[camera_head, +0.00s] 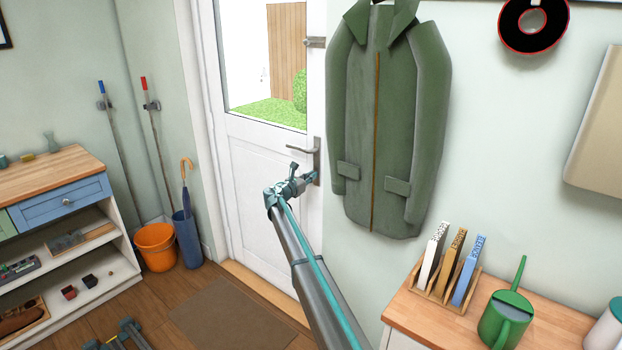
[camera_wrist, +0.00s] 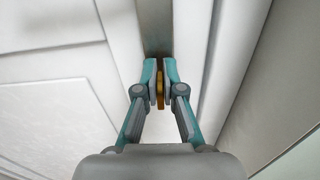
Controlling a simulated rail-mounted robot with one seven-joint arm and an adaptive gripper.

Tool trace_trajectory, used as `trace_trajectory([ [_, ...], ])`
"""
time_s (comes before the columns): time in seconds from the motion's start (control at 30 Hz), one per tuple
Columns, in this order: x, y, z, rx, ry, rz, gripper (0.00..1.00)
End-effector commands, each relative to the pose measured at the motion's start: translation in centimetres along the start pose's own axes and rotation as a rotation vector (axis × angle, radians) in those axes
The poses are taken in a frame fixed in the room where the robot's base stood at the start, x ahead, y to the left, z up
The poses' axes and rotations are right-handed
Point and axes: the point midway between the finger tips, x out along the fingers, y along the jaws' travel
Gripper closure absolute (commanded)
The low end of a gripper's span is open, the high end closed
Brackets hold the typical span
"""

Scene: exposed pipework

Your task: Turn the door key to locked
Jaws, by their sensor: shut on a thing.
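The white door (camera_head: 262,190) has a window in its upper half and stands in its frame at the centre of the head view. A metal lever handle (camera_head: 304,150) sits on a narrow plate at its right edge. In the wrist view the metal lock plate (camera_wrist: 154,28) runs down to the fingertips. My gripper (camera_head: 312,177) is at the plate just below the handle. In the wrist view my gripper (camera_wrist: 160,84) is shut on the brass-coloured key (camera_wrist: 160,88), seen edge-on between the fingertips. The key's far end is hidden.
A green coat (camera_head: 385,130) hangs on the wall close to the right of the door. An orange bucket (camera_head: 156,246) and a blue umbrella stand (camera_head: 187,240) are left of the door. A wooden-topped cabinet (camera_head: 440,312) with a green watering can (camera_head: 507,318) stands at lower right.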

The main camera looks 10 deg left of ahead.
Motion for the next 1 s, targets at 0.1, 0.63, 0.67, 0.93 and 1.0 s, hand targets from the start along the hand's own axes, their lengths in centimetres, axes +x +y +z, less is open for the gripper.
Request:
trace_trajectory([
  [0.1, -0.01, -0.11, -0.36, 0.051, 0.000, 0.000, 1.00],
  [0.63, -0.01, -0.70, -0.75, 0.502, -0.001, 0.000, 1.00],
  [0.67, -0.01, -0.73, -0.79, 0.531, -0.001, 0.000, 1.00],
  [0.93, 0.00, -0.98, -1.00, 0.788, 0.000, 0.000, 1.00],
  [1.0, 0.01, -1.04, -1.10, 0.854, 0.000, 0.000, 1.00],
])
